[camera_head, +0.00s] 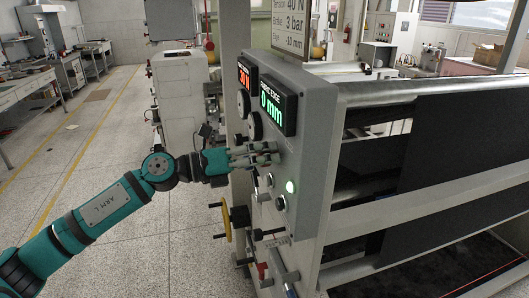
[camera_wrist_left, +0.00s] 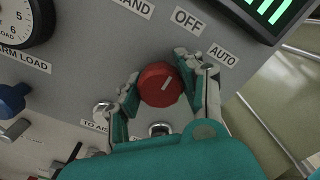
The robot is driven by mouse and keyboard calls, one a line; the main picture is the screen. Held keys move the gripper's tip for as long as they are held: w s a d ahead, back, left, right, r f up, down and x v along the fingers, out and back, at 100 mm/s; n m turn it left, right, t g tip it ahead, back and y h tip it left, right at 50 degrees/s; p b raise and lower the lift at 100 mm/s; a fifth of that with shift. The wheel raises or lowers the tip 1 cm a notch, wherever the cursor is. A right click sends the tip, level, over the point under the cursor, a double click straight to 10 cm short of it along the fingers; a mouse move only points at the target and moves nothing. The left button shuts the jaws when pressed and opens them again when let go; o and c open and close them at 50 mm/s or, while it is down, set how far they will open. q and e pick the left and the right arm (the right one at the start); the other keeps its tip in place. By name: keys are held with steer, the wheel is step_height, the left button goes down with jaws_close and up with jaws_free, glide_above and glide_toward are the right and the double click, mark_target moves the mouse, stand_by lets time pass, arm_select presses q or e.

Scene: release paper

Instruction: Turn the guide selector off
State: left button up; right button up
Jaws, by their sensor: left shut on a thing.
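The HAND label (camera_wrist_left: 134,6) is further left. My left gripper (camera_wrist_left: 160,72) has one finger on each side of the knob and is shut on it. In the head view my left gripper (camera_head: 270,153) is at the panel face, and its fingers hide the knob. My right gripper is not in view.
In the wrist view a dial (camera_wrist_left: 20,22) and a blue knob (camera_wrist_left: 12,98) lie left. A yellow handwheel (camera_head: 226,220) stands lower. Open floor lies left.

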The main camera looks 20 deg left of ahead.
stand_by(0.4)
arm_select(q)
steer(key=o, duration=1.2)
steer(key=shift+v, duration=6.1)
steer(key=shift+w, duration=0.1)
